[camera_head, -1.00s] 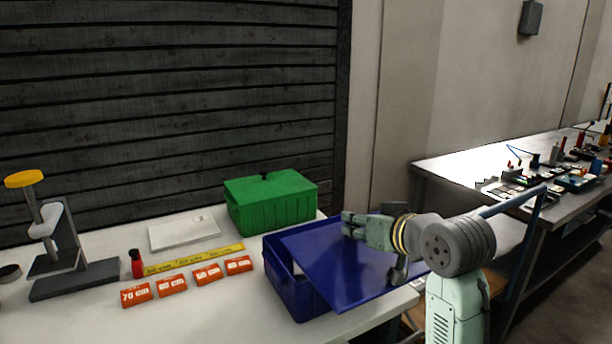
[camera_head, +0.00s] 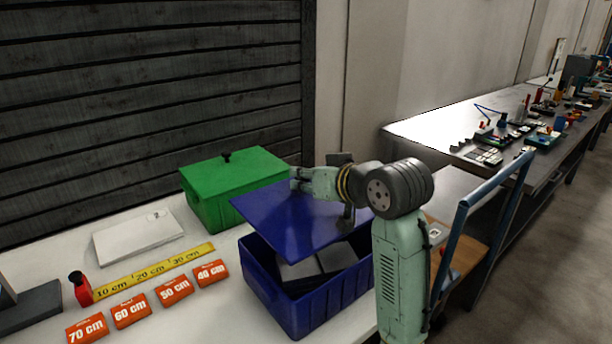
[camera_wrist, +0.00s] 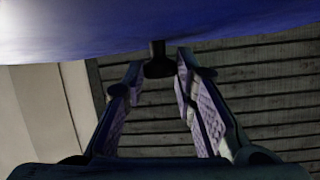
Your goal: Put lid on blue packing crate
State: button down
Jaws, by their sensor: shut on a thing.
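The blue packing crate (camera_head: 262,283) stands open on the white table, with grey flat items (camera_head: 318,268) visible inside it. The flat blue lid (camera_head: 285,222) is above the crate's back part, shifted toward the back left, and leaves the front part uncovered. The exact gap between lid and rim is hidden.
A green lidded crate (camera_head: 212,196) stands close behind and left of the blue crate. Orange distance blocks (camera_head: 174,289), a yellow tape (camera_head: 150,272) and a white flat box (camera_head: 138,237) lie to the left. A blue-railed cart (camera_head: 463,222) is at the right.

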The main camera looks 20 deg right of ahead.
jog(key=shift+f, duration=0.15)
notch_tip(320, 180, down, 8)
jog(key=b, duration=0.7)
jog(key=shift+f, duration=0.2)
jog(key=c, duration=1.2)
grip_release()
jog(key=v, duration=1.2)
jog(key=shift+r, duration=0.15)
